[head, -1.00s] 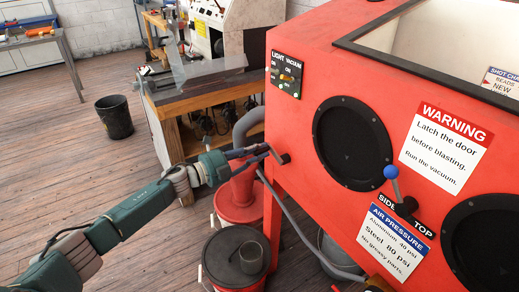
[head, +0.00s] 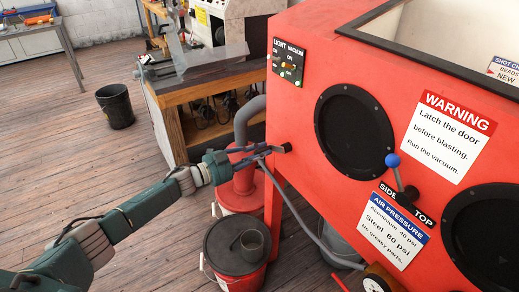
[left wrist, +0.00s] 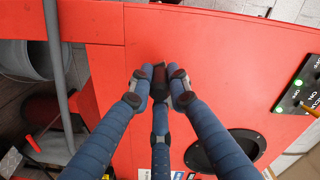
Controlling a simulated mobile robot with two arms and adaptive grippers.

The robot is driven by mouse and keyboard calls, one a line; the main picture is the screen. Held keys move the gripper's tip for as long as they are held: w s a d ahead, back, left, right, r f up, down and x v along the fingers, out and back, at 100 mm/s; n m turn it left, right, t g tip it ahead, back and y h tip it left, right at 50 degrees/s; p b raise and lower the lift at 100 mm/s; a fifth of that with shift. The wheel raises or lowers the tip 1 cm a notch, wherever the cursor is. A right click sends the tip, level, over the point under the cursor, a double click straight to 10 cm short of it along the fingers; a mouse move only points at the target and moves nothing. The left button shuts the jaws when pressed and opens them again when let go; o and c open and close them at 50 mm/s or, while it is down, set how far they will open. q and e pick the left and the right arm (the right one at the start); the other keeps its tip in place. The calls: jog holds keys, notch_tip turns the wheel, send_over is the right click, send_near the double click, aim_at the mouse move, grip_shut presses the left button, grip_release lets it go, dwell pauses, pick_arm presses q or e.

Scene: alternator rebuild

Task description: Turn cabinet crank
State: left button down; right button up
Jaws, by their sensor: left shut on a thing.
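The red blasting cabinet (head: 300,120) fills the right side of the head view. A small dark crank handle (head: 286,148) sticks out of its front face near the left edge, below the switch panel. My left gripper (head: 270,150) reaches it from the left and is shut on it. In the left wrist view the three blue fingers of my left gripper (left wrist: 161,85) close around the dark handle (left wrist: 160,73), against the red panel. The fingers hide most of the crank. My right gripper is not in view.
A blue-knobbed lever (head: 393,160) sits between two black glove ports. The light and vacuum switch panel (head: 288,62) is above the crank. A workbench (head: 195,88) is behind.

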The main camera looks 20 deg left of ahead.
pick_arm(q)
jog(key=shift+d+f, duration=0.1)
dwell(0.3)
jog(key=c, duration=1.6)
grip_release()
jog(key=shift+d, duration=0.1)
jog(key=v, duration=1.2)
jog(key=shift+w, duration=0.1)
